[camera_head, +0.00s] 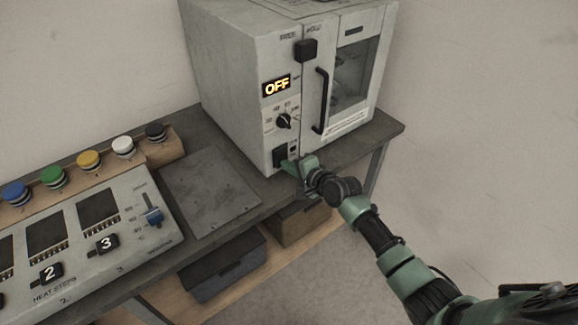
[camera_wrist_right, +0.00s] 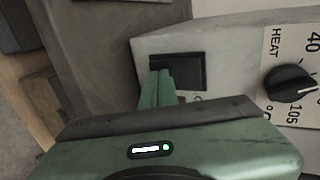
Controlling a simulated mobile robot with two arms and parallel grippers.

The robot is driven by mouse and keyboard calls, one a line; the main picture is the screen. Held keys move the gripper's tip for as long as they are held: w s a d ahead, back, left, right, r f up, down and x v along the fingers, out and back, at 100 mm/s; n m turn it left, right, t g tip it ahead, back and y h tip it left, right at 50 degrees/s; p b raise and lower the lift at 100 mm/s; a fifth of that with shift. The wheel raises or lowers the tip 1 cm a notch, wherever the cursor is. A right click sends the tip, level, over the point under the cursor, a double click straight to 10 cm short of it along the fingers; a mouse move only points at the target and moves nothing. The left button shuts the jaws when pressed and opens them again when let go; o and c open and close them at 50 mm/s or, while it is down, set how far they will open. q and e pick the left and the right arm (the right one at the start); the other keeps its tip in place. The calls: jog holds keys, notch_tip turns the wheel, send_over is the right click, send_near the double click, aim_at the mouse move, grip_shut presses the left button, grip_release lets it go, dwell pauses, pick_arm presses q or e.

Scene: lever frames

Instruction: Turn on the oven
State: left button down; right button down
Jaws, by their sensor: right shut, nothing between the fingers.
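The oven (camera_head: 232,80) is a pale grey box on the bench, and its display (camera_head: 276,86) reads OFF. A round black knob (camera_head: 284,121) sits below the display. Near the bottom of the panel is a black rectangular switch (camera_head: 279,156), which also shows in the right wrist view (camera_wrist_right: 186,70). My right gripper (camera_head: 290,164) is shut and empty, with its green fingertips (camera_wrist_right: 159,76) at the switch. The fingers cover part of the switch in the wrist view, and I cannot tell whether they touch it. My left gripper is not in view.
A flat grey plate (camera_head: 208,190) lies between panel and oven. The oven door has a black handle (camera_head: 321,100).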

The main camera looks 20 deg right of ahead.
jog(key=shift+f+b, duration=0.35)
jog(key=shift+b, duration=0.2)
jog(key=shift+w+r, duration=0.1)
jog(key=shift+r, duration=0.25)
jog(key=shift+r+t+p, duration=0.3)
jog(key=shift+r+p, duration=0.6)
jog(key=shift+p, duration=0.15)
jog(key=shift+f, duration=0.1)
